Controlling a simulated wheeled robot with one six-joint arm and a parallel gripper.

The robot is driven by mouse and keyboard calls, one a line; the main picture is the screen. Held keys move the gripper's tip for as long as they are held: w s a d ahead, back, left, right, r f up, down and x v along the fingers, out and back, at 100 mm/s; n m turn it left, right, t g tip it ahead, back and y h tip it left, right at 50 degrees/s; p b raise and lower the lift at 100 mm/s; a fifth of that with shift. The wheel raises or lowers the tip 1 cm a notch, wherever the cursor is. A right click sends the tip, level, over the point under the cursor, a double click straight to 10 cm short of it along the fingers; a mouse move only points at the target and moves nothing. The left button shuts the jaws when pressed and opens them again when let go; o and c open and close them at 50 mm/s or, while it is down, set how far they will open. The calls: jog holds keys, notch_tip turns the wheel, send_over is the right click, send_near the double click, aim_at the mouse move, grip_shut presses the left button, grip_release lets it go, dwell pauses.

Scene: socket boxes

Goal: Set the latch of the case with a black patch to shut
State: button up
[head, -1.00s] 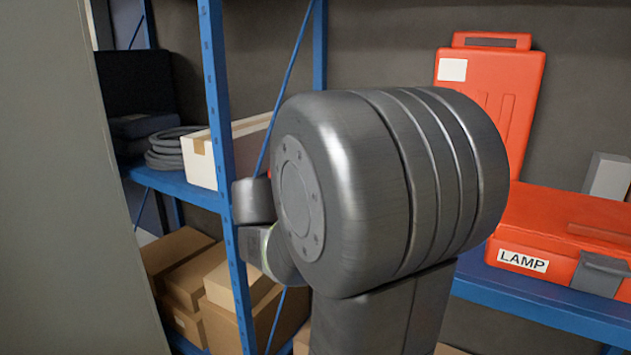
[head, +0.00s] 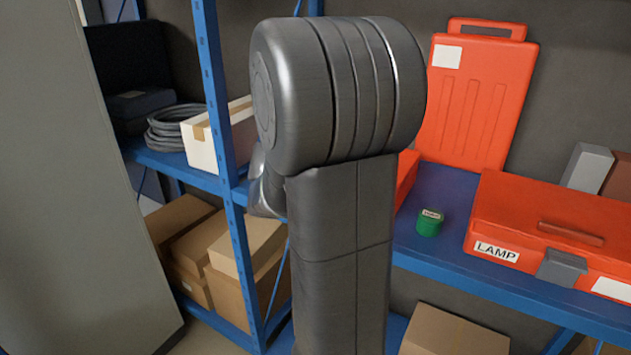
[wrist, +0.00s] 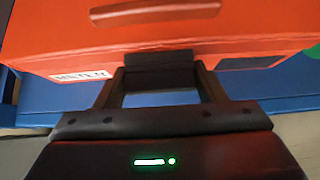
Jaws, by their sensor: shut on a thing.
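Whether the latch is up or down is hard to tell. In the head view my arm hides the gripper and most of this case; only a red corner (head: 405,176) shows.
A red LAMP case (head: 545,215) with a grey latch and white patch lies on the blue shelf (head: 440,188). A small green container (head: 430,223) stands left of it. An upright red case (head: 475,100) leans at the back. A blue post (head: 212,90) stands left of my arm.

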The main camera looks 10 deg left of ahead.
dwell(0.3)
jog(key=o, duration=1)
jog(key=v, duration=1.3)
jog(key=shift+s+a+r, duration=0.1)
jog(key=shift+s+r, duration=0.15)
jog(key=x, duration=1.4)
jog(key=shift+s+a+r, duration=0.1)
jog(key=shift+s+r, duration=0.05)
